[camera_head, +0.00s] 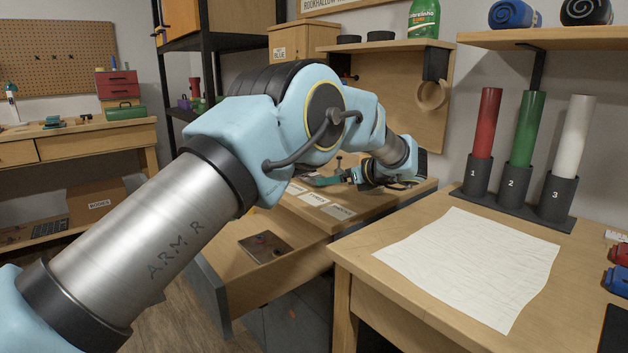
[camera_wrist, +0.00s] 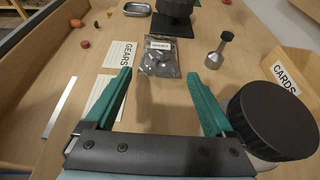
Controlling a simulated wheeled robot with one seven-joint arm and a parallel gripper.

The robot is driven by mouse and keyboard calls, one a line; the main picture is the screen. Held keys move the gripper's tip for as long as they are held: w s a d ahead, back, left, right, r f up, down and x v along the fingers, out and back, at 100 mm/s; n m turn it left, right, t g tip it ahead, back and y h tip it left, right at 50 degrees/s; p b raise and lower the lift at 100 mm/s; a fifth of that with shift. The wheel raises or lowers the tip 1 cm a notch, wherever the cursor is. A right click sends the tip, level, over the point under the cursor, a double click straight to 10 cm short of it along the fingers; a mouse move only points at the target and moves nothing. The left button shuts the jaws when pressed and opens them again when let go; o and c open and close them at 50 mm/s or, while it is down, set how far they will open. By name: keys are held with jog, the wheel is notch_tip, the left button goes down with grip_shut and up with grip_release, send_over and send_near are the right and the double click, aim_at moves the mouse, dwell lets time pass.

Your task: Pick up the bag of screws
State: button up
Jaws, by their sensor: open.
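A small clear bag with grey contents and a dark-printed white label, the bag of screws (camera_wrist: 160,62), lies flat on the wooden bench in the wrist view. My gripper (camera_wrist: 158,76) has two green fingers spread wide, with nothing between them. The bag is just beyond the fingertips, centred between them in the picture. In the head view my gripper (camera_head: 322,181) is low over the far bench. I cannot make out the bag there.
A black round knob (camera_wrist: 273,122) and a CARDS box (camera_wrist: 290,75) are at right. A GEARS card (camera_wrist: 118,56) lies left. An open drawer (camera_head: 225,275) juts out below.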

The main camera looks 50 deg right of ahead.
aim_at(314, 179)
jog(key=x, duration=0.6)
jog(key=shift+p, duration=0.35)
jog(key=shift+c, duration=0.2)
jog(key=shift+r, duration=0.1)
jog(key=c, duration=1)
